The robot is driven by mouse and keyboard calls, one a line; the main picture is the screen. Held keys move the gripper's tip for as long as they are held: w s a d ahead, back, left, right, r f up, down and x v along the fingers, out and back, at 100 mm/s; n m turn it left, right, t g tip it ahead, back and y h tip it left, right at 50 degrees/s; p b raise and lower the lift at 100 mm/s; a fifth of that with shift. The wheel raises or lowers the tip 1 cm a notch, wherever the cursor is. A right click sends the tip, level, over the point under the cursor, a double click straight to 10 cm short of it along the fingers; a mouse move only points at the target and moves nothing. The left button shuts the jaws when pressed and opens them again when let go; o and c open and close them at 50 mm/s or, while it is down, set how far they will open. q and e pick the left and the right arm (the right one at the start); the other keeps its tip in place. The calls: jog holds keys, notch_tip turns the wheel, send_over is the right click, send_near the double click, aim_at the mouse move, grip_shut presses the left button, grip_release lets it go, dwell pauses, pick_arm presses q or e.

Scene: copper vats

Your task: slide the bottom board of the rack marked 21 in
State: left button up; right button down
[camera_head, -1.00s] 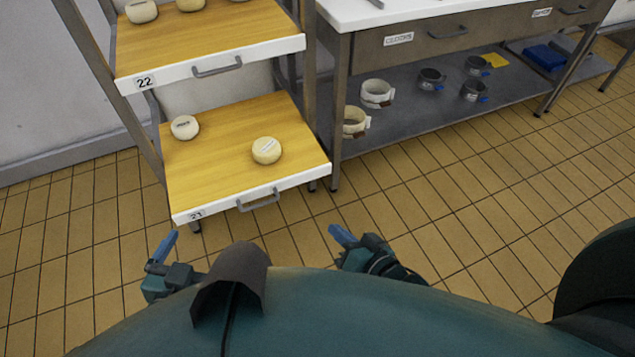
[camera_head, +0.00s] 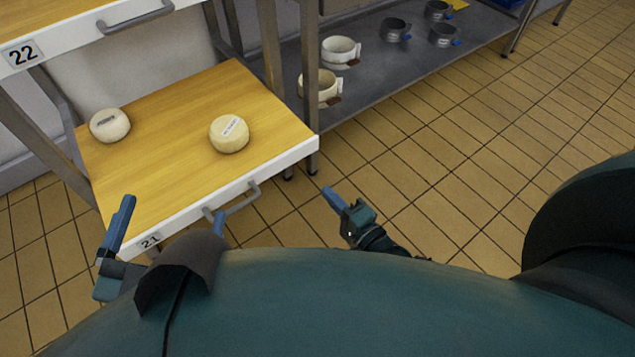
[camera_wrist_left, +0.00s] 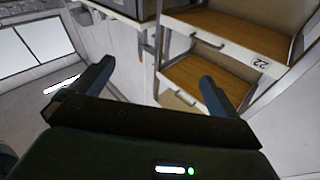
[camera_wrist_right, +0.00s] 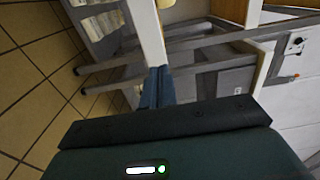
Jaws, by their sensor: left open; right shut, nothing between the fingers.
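The bottom board (camera_head: 175,125) of the rack has a yellow wooden top and a white front edge with a label (camera_head: 150,241) reading 21. Its front juts toward me past the rack's posts. A grey bar handle (camera_head: 238,203) is on that front. Two pale round cheeses, a left one (camera_head: 110,125) and a right one (camera_head: 230,133), lie on the board. My left gripper (camera_head: 172,212) is open in front of the board's left part, its right finger partly hidden by my body. My right gripper (camera_head: 331,196) is shut and empty, right of the handle and apart from it.
The board marked 22 (camera_head: 75,38) is above. Right of the rack, a bench's low grey shelf (camera_head: 370,68) holds white and dark ring moulds. The tiled floor (camera_head: 430,150) right of the board is clear. A label 22 (camera_wrist_left: 262,63) also shows in the left wrist view.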

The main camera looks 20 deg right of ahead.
jog(key=b, duration=0.3)
send_near(291, 154)
jog(key=x, duration=0.5)
jog(key=shift+w+f, duration=0.1)
jog(key=shift+w, duration=0.15)
jog(key=shift+w+a+b, duration=0.25)
jog(key=shift+w+b, duration=0.05)
jog(key=shift+w, duration=0.35)
pick_arm(q)
jog(key=shift+d+f+n+h, duration=0.15)
jog(key=shift+d+n+h, duration=0.25)
jog(key=shift+n, duration=0.1)
